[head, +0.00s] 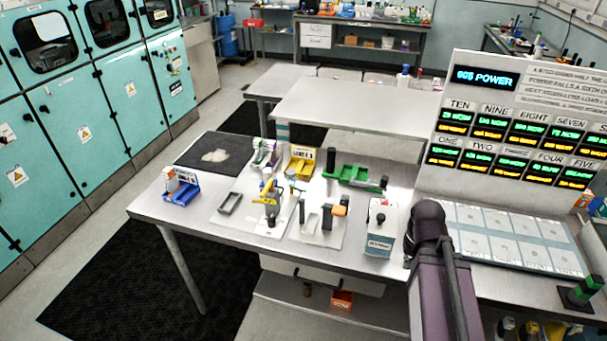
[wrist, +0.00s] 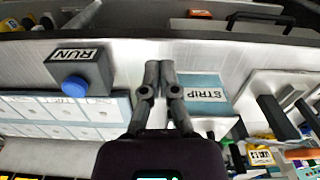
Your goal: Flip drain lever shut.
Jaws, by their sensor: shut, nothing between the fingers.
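No part is marked clearly enough for me to say which is the drain lever. A yellow lever-like fixture (head: 270,197) stands on a white plate on the steel table in the head view. Beside it are upright dark and orange parts (head: 339,207) on another plate. My gripper (wrist: 160,68) is shut and empty in the wrist view, between a grey box (wrist: 78,72) marked RUN with a blue button and a box (wrist: 205,92) marked STRIP. In the head view my arm hides the gripper's fingertips.
A blue holder (head: 181,190), a yellow holder (head: 302,160) and a green tray (head: 355,177) stand on the steel table (head: 165,213). A white labelled box (head: 379,235) is left of my arm. A display panel (head: 520,120) rises at right. The table's front left is clear.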

